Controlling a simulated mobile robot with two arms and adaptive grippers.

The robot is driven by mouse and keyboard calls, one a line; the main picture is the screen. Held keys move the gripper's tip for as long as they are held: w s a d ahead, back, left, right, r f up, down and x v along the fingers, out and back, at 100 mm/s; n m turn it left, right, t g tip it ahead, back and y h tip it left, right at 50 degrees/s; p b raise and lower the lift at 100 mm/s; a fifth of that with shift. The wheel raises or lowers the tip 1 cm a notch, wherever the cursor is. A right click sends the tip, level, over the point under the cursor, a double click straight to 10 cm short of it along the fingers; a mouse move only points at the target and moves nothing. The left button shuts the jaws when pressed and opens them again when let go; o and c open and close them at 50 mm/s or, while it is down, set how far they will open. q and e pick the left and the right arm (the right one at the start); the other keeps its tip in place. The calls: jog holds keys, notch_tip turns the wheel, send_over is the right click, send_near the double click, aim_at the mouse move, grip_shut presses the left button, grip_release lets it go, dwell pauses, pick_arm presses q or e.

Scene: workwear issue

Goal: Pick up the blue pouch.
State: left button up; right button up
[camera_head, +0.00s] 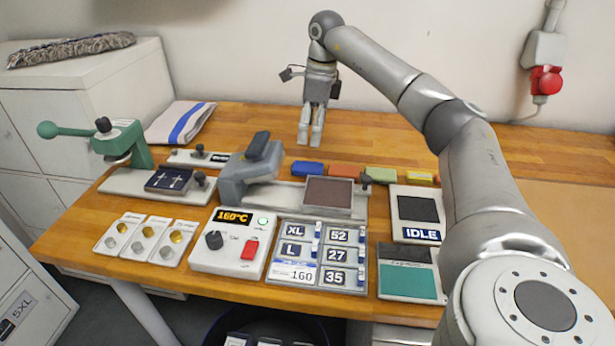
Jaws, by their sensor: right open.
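A small blue item (307,168), which looks like the blue pouch, lies on the wooden table behind the press with the brown plate. My right gripper (310,141) points down with its fingers slightly apart and nothing visible between them. Its fingertips show just above the blue item in the picture; I cannot tell the exact gap in height or depth. My left gripper is not in view.
Red (345,171), green (381,175) and yellow (419,177) items lie in a row to the right. The press (252,168) stands in front. A green lever tool (122,145) and folded cloth (181,122) are at left. The table behind the row is clear.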

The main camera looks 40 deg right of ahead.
send_over(308, 166)
jog(key=f, duration=0.5)
jog(key=shift+s+f, duration=0.15)
jog(key=shift+s, duration=0.25)
jog(key=f, duration=0.3)
jog(key=f+p, duration=0.1)
jog(key=f, duration=0.1)
jog(key=shift+w+d, duration=0.1)
jog(key=shift+w, duration=0.15)
jog(key=shift+w+f, duration=0.1)
jog(key=shift+f, duration=0.2)
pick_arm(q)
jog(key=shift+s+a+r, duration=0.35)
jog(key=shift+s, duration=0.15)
pick_arm(e)
jog(key=shift+c, duration=0.2)
jog(key=c, duration=1)
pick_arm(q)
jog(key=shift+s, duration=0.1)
pick_arm(e)
jog(key=shift+c, duration=0.2)
jog(key=shift+r, duration=0.15)
